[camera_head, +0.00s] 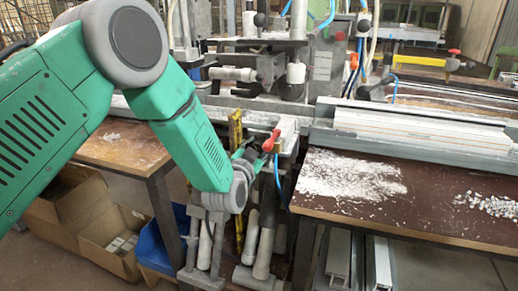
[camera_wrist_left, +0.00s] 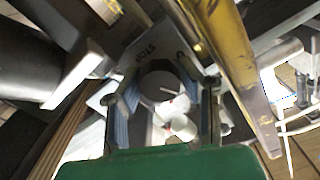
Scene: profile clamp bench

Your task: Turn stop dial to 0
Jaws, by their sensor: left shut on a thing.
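The stop dial (camera_wrist_left: 158,82) is a dark round knob on a grey plate (camera_wrist_left: 140,50) in the left wrist view. The plate carries dark lettering that seems to read STOP, with another mark near its right edge. My left gripper (camera_wrist_left: 160,98) has a finger on each side of the knob and is shut on it. In the head view my left gripper (camera_head: 246,164) is at the front of the clamp bench, below a red-handled valve (camera_head: 271,140). The dial is hidden there. I cannot read the dial's setting. My right gripper is not in view.
A yellow upright bar (camera_wrist_left: 232,65) runs close beside the gripper. A brown table (camera_head: 345,205) with white chips stands at the right. White profiles (camera_head: 420,132) lie on the bench behind it. Cardboard boxes (camera_head: 110,235) and a blue crate (camera_head: 155,250) sit on the floor at the left.

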